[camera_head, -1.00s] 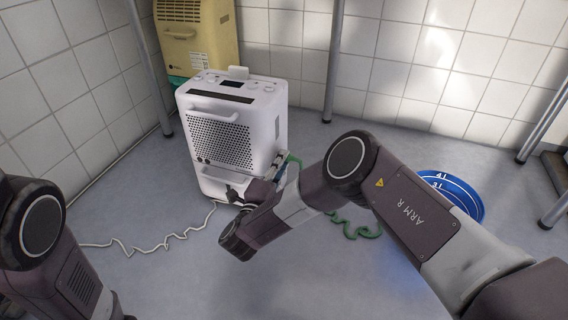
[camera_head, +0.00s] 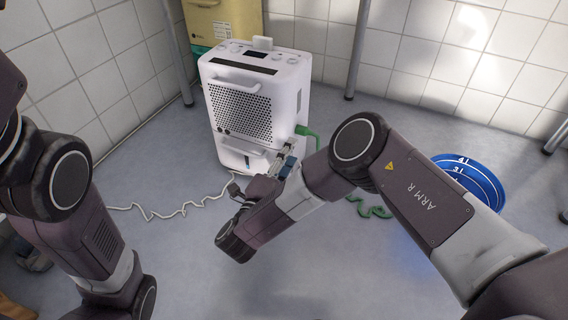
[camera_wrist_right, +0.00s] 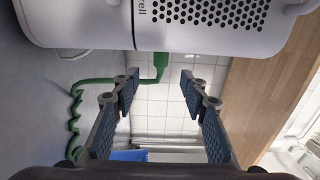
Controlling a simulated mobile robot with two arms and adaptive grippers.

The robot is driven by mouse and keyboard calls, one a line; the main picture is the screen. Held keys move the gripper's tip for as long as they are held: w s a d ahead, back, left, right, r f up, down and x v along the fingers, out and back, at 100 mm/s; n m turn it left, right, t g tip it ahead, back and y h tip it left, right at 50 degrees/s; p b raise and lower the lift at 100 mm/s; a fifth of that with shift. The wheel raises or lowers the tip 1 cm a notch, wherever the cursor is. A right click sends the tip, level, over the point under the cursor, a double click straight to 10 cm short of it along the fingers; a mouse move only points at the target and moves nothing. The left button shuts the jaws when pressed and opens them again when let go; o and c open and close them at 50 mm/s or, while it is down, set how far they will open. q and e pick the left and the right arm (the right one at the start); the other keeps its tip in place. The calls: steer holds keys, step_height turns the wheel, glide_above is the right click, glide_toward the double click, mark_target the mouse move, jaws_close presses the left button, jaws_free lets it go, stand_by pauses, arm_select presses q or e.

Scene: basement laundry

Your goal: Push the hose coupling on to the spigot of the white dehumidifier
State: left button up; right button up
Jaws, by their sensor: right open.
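The white dehumidifier (camera_head: 238,112) stands upright on the floor, its grille facing me. The green hose coupling (camera_head: 306,131) is at its right side; in the right wrist view the coupling (camera_wrist_right: 161,66) meets the casing's edge. The spigot is hidden, so I cannot tell how far the coupling is on. The green hose (camera_head: 372,209) trails from it, partly behind my right arm. My right gripper (camera_head: 284,160) is in front of the dehumidifier's lower right. In the right wrist view the gripper (camera_wrist_right: 159,90) is open and empty, with the coupling beyond its fingertips. My left gripper is out of view.
A blue round item (camera_head: 470,182) lies on the floor at right. A white cable (camera_head: 165,213) runs across the floor at left. A yellow unit (camera_head: 222,20) stands behind, near metal legs and the tiled wall. The floor in front is mostly clear.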

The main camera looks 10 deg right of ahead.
steer(key=shift+v, duration=2.1)
